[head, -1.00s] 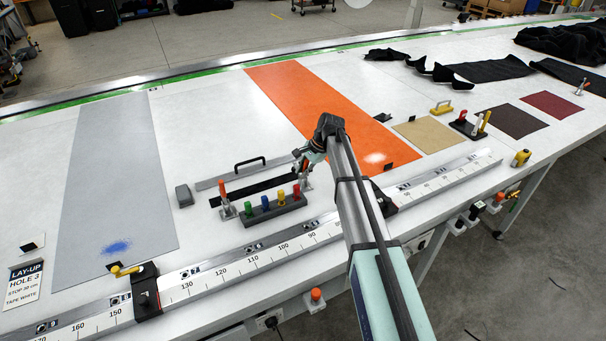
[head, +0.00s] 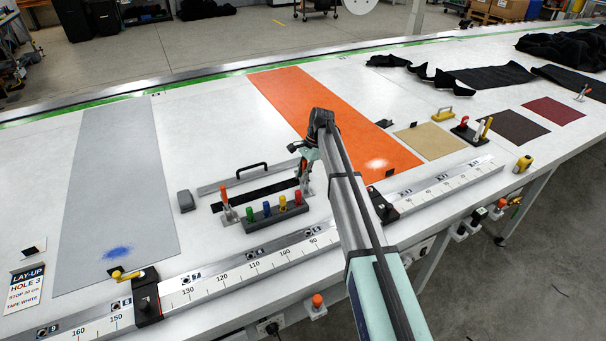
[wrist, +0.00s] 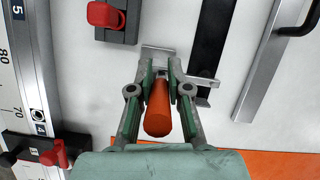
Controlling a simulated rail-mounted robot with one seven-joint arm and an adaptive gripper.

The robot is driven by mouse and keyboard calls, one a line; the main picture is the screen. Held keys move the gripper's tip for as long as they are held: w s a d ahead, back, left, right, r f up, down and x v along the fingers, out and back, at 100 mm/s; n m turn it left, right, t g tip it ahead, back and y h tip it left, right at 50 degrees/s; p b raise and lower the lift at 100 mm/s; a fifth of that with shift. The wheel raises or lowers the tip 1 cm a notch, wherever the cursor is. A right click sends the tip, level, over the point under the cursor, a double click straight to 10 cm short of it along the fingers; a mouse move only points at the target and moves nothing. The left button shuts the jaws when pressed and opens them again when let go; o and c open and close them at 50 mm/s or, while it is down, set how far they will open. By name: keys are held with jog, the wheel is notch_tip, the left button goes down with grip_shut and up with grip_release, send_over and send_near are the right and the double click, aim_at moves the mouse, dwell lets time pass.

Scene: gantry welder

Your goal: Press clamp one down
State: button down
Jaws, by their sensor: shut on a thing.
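In the wrist view an orange clamp handle (wrist: 158,108) lies between the two fingers of my gripper (wrist: 160,70), which is shut on it. The clamp's metal base (wrist: 158,57) shows just beyond the fingertips. In the head view my gripper (head: 305,178) is at the right end of the black strip; the held handle is mostly hidden there. A second clamp with an orange handle (head: 223,197) stands upright at the strip's left end. Neither clamp's number can be read.
A dark block with green, blue, yellow and red knobs (head: 270,219) lies in front of the black strip (head: 258,196). A long ruler rail (head: 225,270) runs along the front edge. Behind the strip is a grey bar with a black handle (head: 252,167). An orange sheet (head: 310,105) lies behind my arm.

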jog(key=c, duration=1.1)
grip_release()
jog(key=shift+f, duration=0.1)
jog(key=v, duration=1.2)
